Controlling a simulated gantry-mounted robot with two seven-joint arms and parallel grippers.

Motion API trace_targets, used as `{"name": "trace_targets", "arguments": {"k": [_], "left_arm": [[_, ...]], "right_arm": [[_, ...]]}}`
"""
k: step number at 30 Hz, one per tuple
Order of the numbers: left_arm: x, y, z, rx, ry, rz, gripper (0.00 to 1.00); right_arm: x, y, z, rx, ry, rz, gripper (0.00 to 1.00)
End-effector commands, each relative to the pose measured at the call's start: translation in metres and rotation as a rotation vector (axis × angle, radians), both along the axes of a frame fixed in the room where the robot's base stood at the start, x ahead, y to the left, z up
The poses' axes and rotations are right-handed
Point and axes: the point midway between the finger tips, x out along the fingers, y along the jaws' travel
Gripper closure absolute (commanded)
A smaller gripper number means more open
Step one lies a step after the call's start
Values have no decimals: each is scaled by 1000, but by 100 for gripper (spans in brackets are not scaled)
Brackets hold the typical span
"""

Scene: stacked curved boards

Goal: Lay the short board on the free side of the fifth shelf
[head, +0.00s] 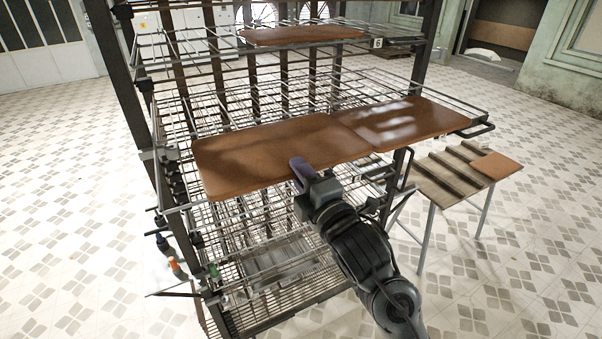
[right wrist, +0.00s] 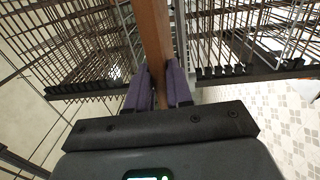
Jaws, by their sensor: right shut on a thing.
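A brown curved board (head: 265,150) lies across the left side of a wire shelf (head: 215,115) in the head view. My right gripper (head: 299,172) is shut on its front edge near the middle. In the right wrist view the purple fingers (right wrist: 160,78) pinch the board (right wrist: 152,30), seen edge-on. A second brown board (head: 415,120) lies on the right side of that shelf. The two boards meet or slightly overlap; I cannot tell which. I also cannot tell whether the held board rests fully on the wires. My left gripper is out of view.
Another board (head: 300,34) lies on the upper shelf, by a tag reading 6 (head: 377,43). Dark posts (head: 125,95) frame the rack. A slatted table (head: 450,173) at the right carries a small orange-brown board (head: 497,165). Patterned floor (head: 540,240) is open at the right.

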Motion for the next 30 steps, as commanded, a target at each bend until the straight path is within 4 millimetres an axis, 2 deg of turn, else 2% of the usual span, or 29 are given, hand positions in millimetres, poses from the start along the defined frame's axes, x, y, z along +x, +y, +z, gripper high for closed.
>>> {"name": "trace_targets", "arguments": {"k": [22, 23, 24, 26, 30], "left_arm": [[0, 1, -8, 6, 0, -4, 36], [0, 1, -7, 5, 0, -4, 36], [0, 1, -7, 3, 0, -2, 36], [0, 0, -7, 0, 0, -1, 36], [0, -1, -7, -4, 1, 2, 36]], "right_arm": [[-1, 0, -9, 2, -4, 1, 100], [-1, 0, -8, 2, -4, 0, 75], [-1, 0, -8, 2, -4, 0, 69], [0, 0, -9, 2, -4, 0, 60], [0, 0, -9, 1, -2, 0, 58]]}}
